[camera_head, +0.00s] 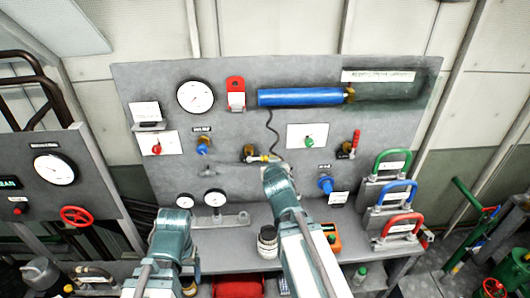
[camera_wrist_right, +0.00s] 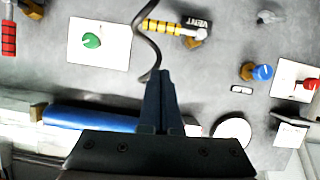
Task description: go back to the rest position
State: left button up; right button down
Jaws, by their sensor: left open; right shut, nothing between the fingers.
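My right gripper (camera_wrist_right: 160,100) is shut and empty in the right wrist view, its dark fingers pressed together in front of the grey panel. The yellow-handled vent valve (camera_wrist_right: 170,28) lies beyond its fingertips, with a gap showing between them. In the head view my right arm reaches up the middle to just below this valve (camera_head: 262,157), and its wrist hides the fingers. My left arm (camera_head: 172,235) stands low at the left, in front of the panel's lower edge. Its gripper is open, though its fingers are hard to make out.
The upright panel (camera_head: 230,125) carries gauges, knobs and a blue cylinder (camera_head: 300,97). A dark hose (camera_head: 273,130) hangs from the cylinder towards the vent valve. A shelf (camera_head: 225,262) below holds an orange meter (camera_head: 331,237). Coloured shackles (camera_head: 395,193) stand at right. A side panel (camera_head: 50,190) flanks the left.

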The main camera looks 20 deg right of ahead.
jog(key=s+a+f+n+g+y+b, duration=0.1)
jog(key=a+f+g+b, duration=0.15)
jog(key=f, duration=0.35)
jog(key=s+a+f+g+b, duration=0.1)
jog(key=s+a+f+b, duration=0.1)
jog(key=a+f+b, duration=0.25)
jog(key=s+a+f+n+g+y+b, duration=0.1)
jog(key=s+a+f+n+g+b, duration=0.1)
jog(key=s+a+f+g+b, duration=0.3)
jog(key=s+a+f+n+g+y+b, duration=0.1)
jog(key=s+a+f+n+g+b, duration=0.2)
jog(key=s+a+f+b, duration=0.3)
jog(key=s+a+f+g, duration=0.1)
jog(key=s+a+f, duration=0.1)
jog(key=s+f, duration=0.2)
jog(key=s+a+f, duration=0.2)
jog(key=s+f, duration=0.2)
jog(key=f, duration=0.2)
jog(key=shift+a+f+g+b, duration=0.25)
jog(key=shift+f+g+b, duration=0.1)
